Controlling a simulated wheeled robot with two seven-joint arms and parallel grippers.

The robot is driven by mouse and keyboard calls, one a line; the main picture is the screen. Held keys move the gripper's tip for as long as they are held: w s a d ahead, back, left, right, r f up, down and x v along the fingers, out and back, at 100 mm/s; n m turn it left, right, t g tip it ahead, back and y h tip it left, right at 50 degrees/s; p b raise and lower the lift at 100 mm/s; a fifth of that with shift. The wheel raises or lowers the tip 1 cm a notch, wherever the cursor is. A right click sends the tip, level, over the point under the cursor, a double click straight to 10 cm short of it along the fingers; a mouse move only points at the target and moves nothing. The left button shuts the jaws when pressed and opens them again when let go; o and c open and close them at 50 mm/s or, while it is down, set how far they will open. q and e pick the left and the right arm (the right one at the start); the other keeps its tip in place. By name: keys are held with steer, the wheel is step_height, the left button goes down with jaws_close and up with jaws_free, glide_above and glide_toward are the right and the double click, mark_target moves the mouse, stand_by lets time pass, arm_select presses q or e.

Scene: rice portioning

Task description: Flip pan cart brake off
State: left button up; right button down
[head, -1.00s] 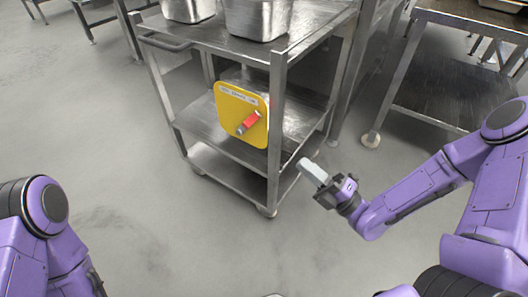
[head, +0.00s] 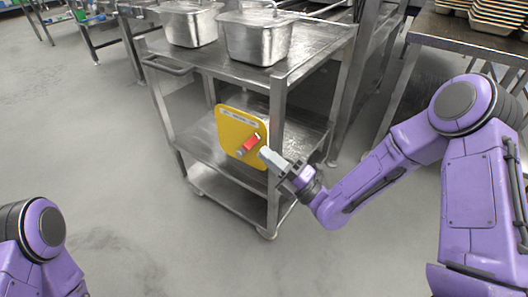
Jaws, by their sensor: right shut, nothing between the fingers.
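The pan cart (head: 314,48) is a steel trolley with shelves, standing in the middle of the head view. A yellow brake panel (head: 228,128) is fixed on its near side at middle-shelf height. A red brake lever (head: 250,143) sits on the panel, slanting up to the right. My right gripper (head: 266,154) is shut and empty, with its pale fingertips just right of and below the lever. They look close to the lever, but I cannot tell whether they touch. My left arm shows at the lower left; its gripper is out of view.
Two lidded steel pans (head: 258,42) stand on the cart's top. A steel table (head: 455,52) with stacked trays (head: 490,14) is at the right. A cart post stands just right of the panel. The floor (head: 110,170) at left is clear.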

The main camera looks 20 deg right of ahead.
steer(key=shift+x, duration=0.85)
arm_select(q)
steer(key=shift+r, duration=0.15)
arm_select(e)
steer(key=shift+r, duration=0.1)
